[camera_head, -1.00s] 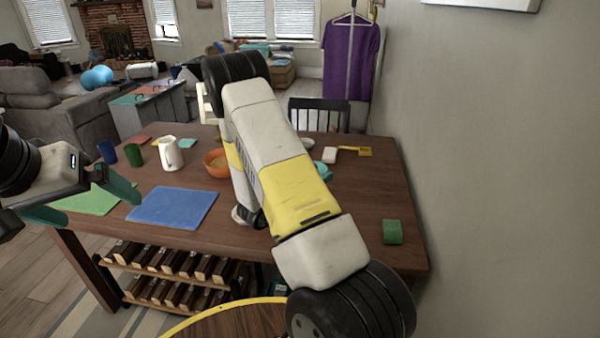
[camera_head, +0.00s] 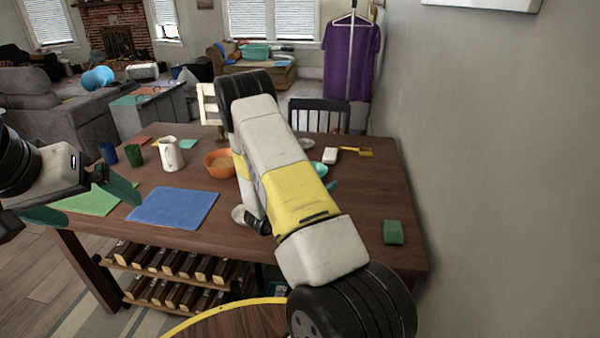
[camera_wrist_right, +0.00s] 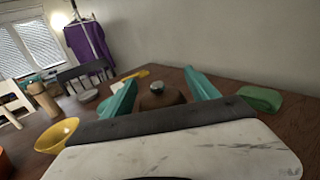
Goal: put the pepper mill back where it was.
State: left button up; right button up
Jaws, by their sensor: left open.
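The pepper mill (camera_wrist_right: 170,98) shows in the right wrist view as a dark brown rounded top with a silver knob. In the head view my right arm hides the mill, and only bits of teal fingertip show beyond the arm, above the wooden table (camera_head: 365,205). My left gripper (camera_head: 92,205) is open and empty at the left, near the green mat.
A white item (camera_head: 330,155) and yellow tool (camera_head: 360,152) lie behind. An orange bowl (camera_head: 216,163), white jug (camera_head: 171,154) and blue mat (camera_head: 172,207) are left. A yellow bowl (camera_wrist_right: 56,135) and tan cylinder (camera_wrist_right: 42,98) stand left in the wrist view.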

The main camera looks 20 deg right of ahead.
dwell(0.3)
jog(key=shift+s+a+r, duration=0.1)
jog(key=shift+a, duration=0.15)
jog(key=v, duration=1.1)
jog(key=s+d+r+m+g+y, duration=0.1)
jog(key=s+r+m+g+y, duration=0.75)
jog(key=s+r+m, duration=0.5)
jog(key=s+a+r+m+t+y, duration=0.7)
jog(key=a+r+y, duration=0.3)
jog(key=a+r, duration=0.2)
jog(key=shift+s+a+r+m, duration=0.2)
jog(key=shift+s+a+m, duration=0.35)
jog(key=shift+m, duration=0.3)
